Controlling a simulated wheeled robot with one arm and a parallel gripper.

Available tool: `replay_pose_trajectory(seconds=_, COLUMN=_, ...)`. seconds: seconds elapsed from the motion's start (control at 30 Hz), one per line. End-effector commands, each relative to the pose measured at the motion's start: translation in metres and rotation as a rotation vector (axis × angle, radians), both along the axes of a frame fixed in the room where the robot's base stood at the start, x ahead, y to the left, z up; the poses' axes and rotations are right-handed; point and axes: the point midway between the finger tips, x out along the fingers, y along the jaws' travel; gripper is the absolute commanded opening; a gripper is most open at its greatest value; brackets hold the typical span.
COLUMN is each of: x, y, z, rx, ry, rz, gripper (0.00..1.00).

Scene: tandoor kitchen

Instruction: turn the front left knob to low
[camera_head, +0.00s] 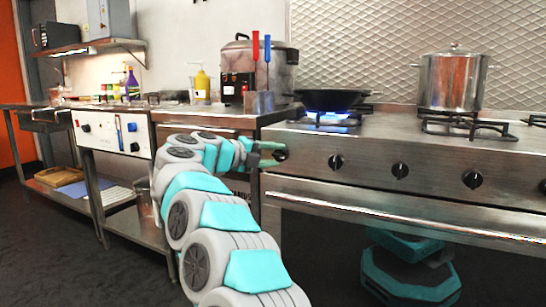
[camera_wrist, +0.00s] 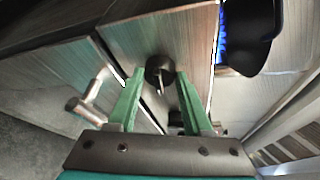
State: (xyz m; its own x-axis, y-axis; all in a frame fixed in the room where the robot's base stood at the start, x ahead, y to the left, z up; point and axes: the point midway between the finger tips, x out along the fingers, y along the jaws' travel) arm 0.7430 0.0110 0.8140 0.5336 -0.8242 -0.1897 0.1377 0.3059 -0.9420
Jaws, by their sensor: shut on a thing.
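The front left knob (camera_head: 281,155) is black and round, at the left end of the stove's front panel. In the wrist view the knob (camera_wrist: 159,66) sits between the green fingertips, its ridge with a light mark pointing roughly down in that picture. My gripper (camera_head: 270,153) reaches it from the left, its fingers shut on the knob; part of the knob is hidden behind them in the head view. A blue flame (camera_head: 329,119) burns under the black wok (camera_head: 332,99) on the left burner.
More black knobs (camera_head: 336,161) line the panel to the right. The oven handle bar (camera_head: 400,208) runs just below. A steel pot (camera_head: 452,80) stands on the right burner. A cooker (camera_head: 238,70) and red and blue-handled tools stand on the counter left of the stove.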

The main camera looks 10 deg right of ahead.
Motion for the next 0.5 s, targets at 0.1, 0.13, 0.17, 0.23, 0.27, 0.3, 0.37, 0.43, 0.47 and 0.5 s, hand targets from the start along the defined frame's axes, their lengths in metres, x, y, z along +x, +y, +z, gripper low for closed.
replay_pose_trajectory(seconds=0.1, x=-0.0005, y=-0.0005, z=-0.0024, rx=0.095, ry=-0.061, rz=-0.001, gripper=0.00)
replay_pose_trajectory(seconds=0.13, x=-0.0006, y=-0.0007, z=-0.0018, rx=0.118, ry=-0.078, rz=0.000, gripper=0.00)
replay_pose_trajectory(seconds=0.17, x=-0.0008, y=-0.0006, z=-0.0012, rx=0.141, ry=-0.096, rz=0.000, gripper=0.00)
replay_pose_trajectory(seconds=0.23, x=-0.0011, y=-0.0010, z=-0.0003, rx=0.196, ry=-0.137, rz=0.001, gripper=0.00)
replay_pose_trajectory(seconds=0.27, x=-0.0012, y=-0.0013, z=0.0000, rx=0.218, ry=-0.153, rz=0.001, gripper=0.00)
replay_pose_trajectory(seconds=0.3, x=-0.0015, y=-0.0013, z=0.0002, rx=0.249, ry=-0.175, rz=0.002, gripper=0.00)
replay_pose_trajectory(seconds=0.37, x=-0.0017, y=-0.0018, z=-0.0002, rx=0.296, ry=-0.208, rz=0.001, gripper=0.00)
replay_pose_trajectory(seconds=0.43, x=-0.0020, y=-0.0026, z=-0.0007, rx=0.349, ry=-0.245, rz=0.000, gripper=0.00)
replay_pose_trajectory(seconds=0.47, x=-0.0023, y=-0.0027, z=-0.0008, rx=0.371, ry=-0.262, rz=0.000, gripper=0.00)
replay_pose_trajectory(seconds=0.5, x=-0.0025, y=-0.0028, z=-0.0007, rx=0.402, ry=-0.283, rz=0.000, gripper=0.00)
